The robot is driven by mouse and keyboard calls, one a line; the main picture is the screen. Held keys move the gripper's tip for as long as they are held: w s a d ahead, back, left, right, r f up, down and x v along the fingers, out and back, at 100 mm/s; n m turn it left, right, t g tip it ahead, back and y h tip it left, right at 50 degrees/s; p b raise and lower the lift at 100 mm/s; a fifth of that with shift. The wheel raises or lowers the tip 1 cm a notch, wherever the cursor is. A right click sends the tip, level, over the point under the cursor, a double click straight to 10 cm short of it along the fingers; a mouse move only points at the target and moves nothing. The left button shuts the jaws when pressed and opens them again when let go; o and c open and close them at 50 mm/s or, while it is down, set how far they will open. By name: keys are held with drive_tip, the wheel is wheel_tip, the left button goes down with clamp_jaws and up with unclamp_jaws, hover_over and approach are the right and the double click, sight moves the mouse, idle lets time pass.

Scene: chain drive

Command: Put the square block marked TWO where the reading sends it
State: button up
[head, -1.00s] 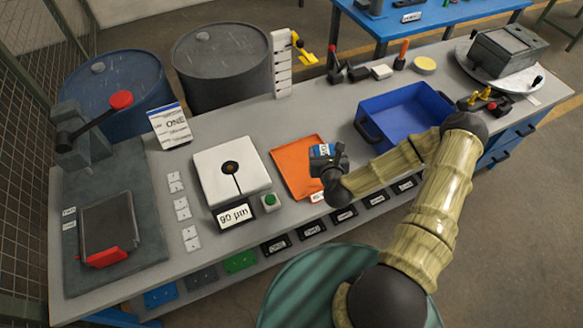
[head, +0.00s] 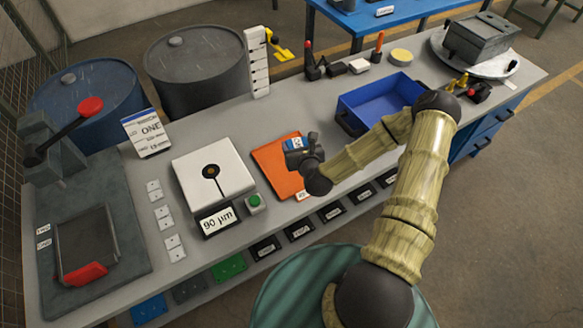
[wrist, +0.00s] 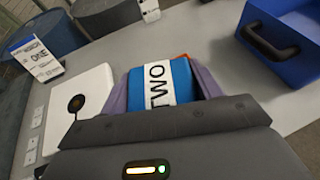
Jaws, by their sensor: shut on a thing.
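My gripper (head: 301,148) is shut on the square block marked TWO (wrist: 160,86), a blue block with a white label band. In the head view the block (head: 294,144) is held above the orange mat (head: 268,155). The reading shows "90 µm" on a small display (head: 217,220) in front of a white measuring plate (head: 205,168) with a round black spot. The plate is left of my gripper and carries no block. A white card headed ONE (head: 148,133) stands behind the plate; its smaller lines are unreadable.
A blue bin (head: 385,110) stands to the right, partly behind my arm. A green button (head: 254,202) is beside the display. A lever press (head: 60,140) and a red-handled tray (head: 88,250) are at the left. Several black labelled slots (head: 331,212) and coloured plates (head: 228,268) line the front edge.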

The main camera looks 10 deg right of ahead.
drive_tip(key=w+f+n+y+b, duration=0.3)
drive_tip(key=w+f+b, duration=0.3)
drive_tip(key=b, duration=1.4)
drive_tip(key=x, duration=0.3)
drive_tip(key=shift+r+b, duration=0.3)
drive_tip(key=shift+a+r, duration=0.1)
drive_tip(key=shift+f, duration=3.15)
drive_tip(key=shift+f, duration=0.1)
drive_tip(key=shift+f, duration=1.8)
